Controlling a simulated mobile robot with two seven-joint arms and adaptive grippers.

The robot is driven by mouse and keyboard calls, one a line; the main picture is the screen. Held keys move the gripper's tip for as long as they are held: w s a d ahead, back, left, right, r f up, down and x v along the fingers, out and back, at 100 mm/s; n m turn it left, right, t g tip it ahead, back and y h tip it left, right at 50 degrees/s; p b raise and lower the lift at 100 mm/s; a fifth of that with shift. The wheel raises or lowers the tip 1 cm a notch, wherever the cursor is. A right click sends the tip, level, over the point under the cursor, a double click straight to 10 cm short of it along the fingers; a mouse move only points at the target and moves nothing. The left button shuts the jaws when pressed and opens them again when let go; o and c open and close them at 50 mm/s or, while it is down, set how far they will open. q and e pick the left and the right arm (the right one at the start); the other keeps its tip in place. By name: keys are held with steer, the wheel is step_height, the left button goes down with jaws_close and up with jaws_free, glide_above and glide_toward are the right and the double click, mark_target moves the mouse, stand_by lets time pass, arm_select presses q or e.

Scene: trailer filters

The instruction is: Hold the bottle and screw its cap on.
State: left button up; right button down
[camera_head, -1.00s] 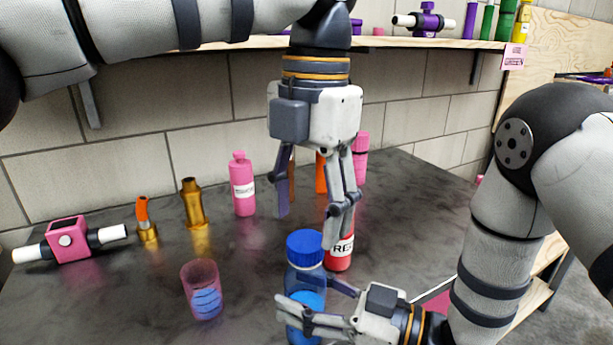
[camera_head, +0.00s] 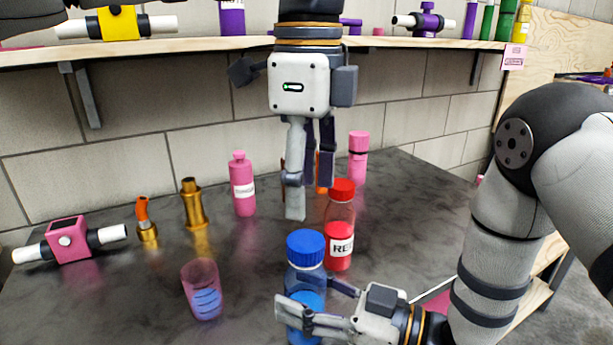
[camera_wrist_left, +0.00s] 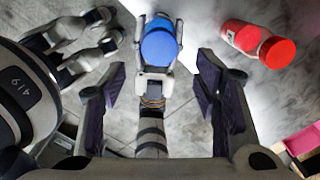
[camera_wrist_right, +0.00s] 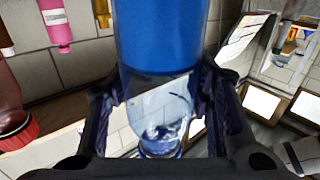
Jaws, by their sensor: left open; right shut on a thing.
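The clear bottle with blue contents (camera_head: 306,281) stands upright near the front of the table. Its blue cap (camera_head: 305,246) sits on its top; how tightly it is seated I cannot tell. My right gripper (camera_head: 312,300) is shut around the bottle's body from the right. In the right wrist view the bottle (camera_wrist_right: 157,95) fills the space between the fingers. My left gripper (camera_head: 309,195) is open and empty, pointing down above and behind the cap. In the left wrist view the cap (camera_wrist_left: 160,47) shows beyond the gap between the open fingers, apart from them.
A red bottle (camera_head: 340,236) stands close behind and right of the held bottle. A pink cup (camera_head: 201,291) is to the left. A pink bottle (camera_head: 242,186), brass fittings (camera_head: 192,205) and a pink valve (camera_head: 67,240) stand farther back. A shelf (camera_head: 190,45) runs along the wall.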

mark_target(306, 240)
arm_select(q)
step_height(306, 240, down, 8)
steer(key=shift+r, duration=0.1)
stand_by(0.4)
